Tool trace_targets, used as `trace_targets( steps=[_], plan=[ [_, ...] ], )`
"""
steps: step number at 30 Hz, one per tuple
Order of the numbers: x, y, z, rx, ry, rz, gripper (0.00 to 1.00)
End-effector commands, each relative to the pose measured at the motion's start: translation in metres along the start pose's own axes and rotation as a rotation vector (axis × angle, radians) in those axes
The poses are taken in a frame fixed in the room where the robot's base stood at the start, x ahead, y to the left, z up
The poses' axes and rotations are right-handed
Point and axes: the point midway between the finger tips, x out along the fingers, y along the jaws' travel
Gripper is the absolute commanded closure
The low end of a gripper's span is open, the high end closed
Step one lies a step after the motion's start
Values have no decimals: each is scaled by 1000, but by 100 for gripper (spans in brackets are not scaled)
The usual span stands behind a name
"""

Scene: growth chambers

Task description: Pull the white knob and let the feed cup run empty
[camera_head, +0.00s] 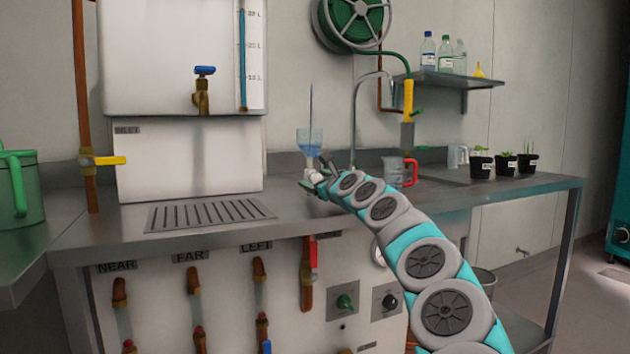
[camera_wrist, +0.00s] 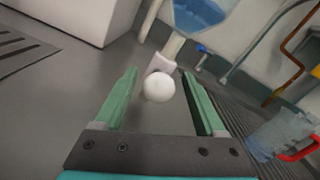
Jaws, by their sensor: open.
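The white knob (camera_wrist: 158,87) is a round ball in the wrist view, lying between the tips of my open gripper (camera_wrist: 160,92), with a gap on both sides. A white piece behind the knob joins it to a pale stem under the feed cup. The feed cup (camera_head: 309,140) is a clear funnel-like cup with blue liquid, above the counter; its lower part shows at the top of the wrist view (camera_wrist: 198,14). In the head view my gripper (camera_head: 311,180) is just below the cup, and its fingers are small there.
A clear jug with a red handle (camera_head: 393,172) stands right of my gripper. A curved tap (camera_head: 354,110) rises behind. A white tank (camera_head: 185,60) and drain grate (camera_head: 208,213) are left. Potted seedlings (camera_head: 505,164) stand at the right end of the counter (camera_head: 300,212).

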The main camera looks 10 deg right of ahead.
Motion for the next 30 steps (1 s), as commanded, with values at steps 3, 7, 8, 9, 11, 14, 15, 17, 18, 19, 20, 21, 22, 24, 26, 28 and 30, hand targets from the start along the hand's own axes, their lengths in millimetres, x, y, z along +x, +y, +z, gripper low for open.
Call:
trace_targets(
  steps=[3, 7, 8, 9, 11, 14, 15, 17, 18, 19, 20, 21, 22, 24, 26, 28, 30],
  plan=[
    [2, 1, 0, 0, 0, 1, 28],
    [2, 1, 0, 0, 0, 2, 28],
    [2, 1, 0, 0, 1, 2, 28],
    [2, 1, 0, 0, 0, 2, 28],
    [2, 1, 0, 0, 0, 2, 28],
    [2, 1, 0, 0, 0, 2, 35],
    [2, 1, 0, 0, 1, 2, 39],
    [2, 1, 0, 0, 1, 2, 46],
    [2, 1, 0, 0, 1, 2, 50],
    [2, 1, 0, 0, 1, 2, 54],
    [2, 1, 0, 0, 1, 2, 57],
    [2, 1, 0, -1, 1, 2, 62],
    [2, 1, 0, -1, 1, 2, 65],
    [2, 1, 0, -1, 1, 2, 73],
    [2, 1, 0, -1, 1, 2, 80],
    [2, 1, 0, -1, 1, 3, 88],
    [2, 1, 0, -1, 1, 3, 95]
  ],
)
